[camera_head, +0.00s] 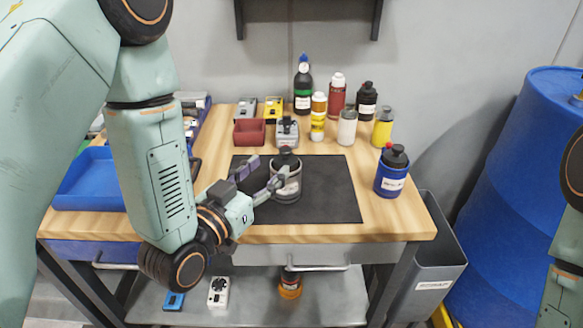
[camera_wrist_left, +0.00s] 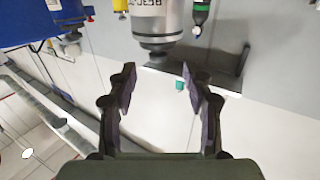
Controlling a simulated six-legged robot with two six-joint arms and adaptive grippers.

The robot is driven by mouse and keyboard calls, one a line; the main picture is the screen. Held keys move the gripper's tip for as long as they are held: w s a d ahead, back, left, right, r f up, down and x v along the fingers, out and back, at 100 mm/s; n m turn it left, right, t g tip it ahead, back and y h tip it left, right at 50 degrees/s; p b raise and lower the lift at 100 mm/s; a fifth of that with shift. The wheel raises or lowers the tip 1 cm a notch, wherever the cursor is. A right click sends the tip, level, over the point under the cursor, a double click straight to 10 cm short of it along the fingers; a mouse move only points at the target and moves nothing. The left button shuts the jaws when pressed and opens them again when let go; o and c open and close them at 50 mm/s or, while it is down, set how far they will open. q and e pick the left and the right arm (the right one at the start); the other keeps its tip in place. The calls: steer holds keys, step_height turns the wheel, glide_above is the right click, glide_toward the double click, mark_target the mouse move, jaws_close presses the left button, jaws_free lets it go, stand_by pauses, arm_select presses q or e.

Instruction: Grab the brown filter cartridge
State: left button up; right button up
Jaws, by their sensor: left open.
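A grey cartridge-like canister (camera_head: 287,186) with a dark cap and a pale label stands upright on the black mat (camera_head: 330,190). It also shows inverted in the left wrist view (camera_wrist_left: 158,22), with lettering on its label. My left gripper (camera_head: 264,176) is open beside it, at its left and front; in the wrist view its two fingers (camera_wrist_left: 157,80) are apart, with the canister beyond the tips. An orange-brown, dark-topped item (camera_head: 290,284) is on the lower shelf, partly hidden by the drawer handle. I cannot tell which is the brown filter cartridge. My right gripper is out of view.
Several bottles stand behind the mat, including a red bottle (camera_head: 337,95). A blue jar (camera_head: 391,172) stands at the right table edge. The mat's right half is clear.

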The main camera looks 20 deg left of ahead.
mark_target(281, 155)
arm_select(q)
steer(key=shift+w+d+r, duration=0.2)
steer(key=shift+d+r, duration=0.05)
steer(key=shift+r, duration=0.05)
steer(key=x, duration=0.5)
steer(key=shift+w+a+f, duration=0.15)
steer(key=shift+f, duration=0.1)
steer(key=shift+w+d+r, duration=0.1)
steer(key=shift+w+d, duration=0.35)
steer(key=shift+w, duration=0.2)
steer(key=shift+w+a, duration=0.1)
steer(key=shift+w, duration=0.05)
jaws_close()
